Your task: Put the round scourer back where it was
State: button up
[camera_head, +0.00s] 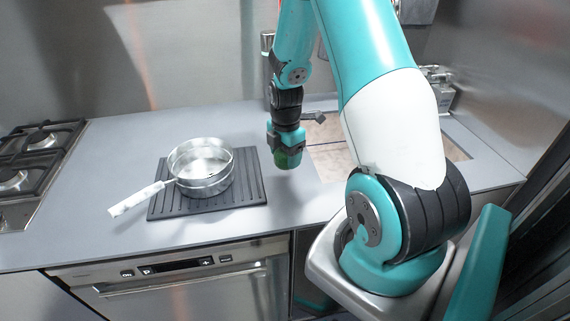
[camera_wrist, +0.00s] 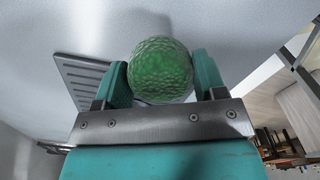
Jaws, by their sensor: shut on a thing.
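The round scourer is a green, rough-textured ball (camera_wrist: 160,70). It sits between the two teal fingers of my gripper (camera_wrist: 162,84) in the wrist view, with a finger on either side of it. In the head view my gripper (camera_head: 287,150) points down, and the green scourer (camera_head: 289,160) shows at its fingertips. The gripper is over the grey counter, between the black ribbed mat and the sink. I cannot tell the exact height of the scourer above the counter.
A metal pan (camera_head: 203,170) with a pale handle stands on the black ribbed mat (camera_head: 240,194), left of my gripper. The sink (camera_head: 330,152) lies to the right, partly hidden by my arm. A gas hob (camera_head: 35,165) is at far left. The counter's front strip (camera_head: 140,236) is clear.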

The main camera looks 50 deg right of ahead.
aim_at(286, 175)
jog(key=shift+f, duration=2.1)
jog(key=shift+f, duration=0.1)
jog(key=o, duration=0.9)
jog(key=shift+c, duration=0.2)
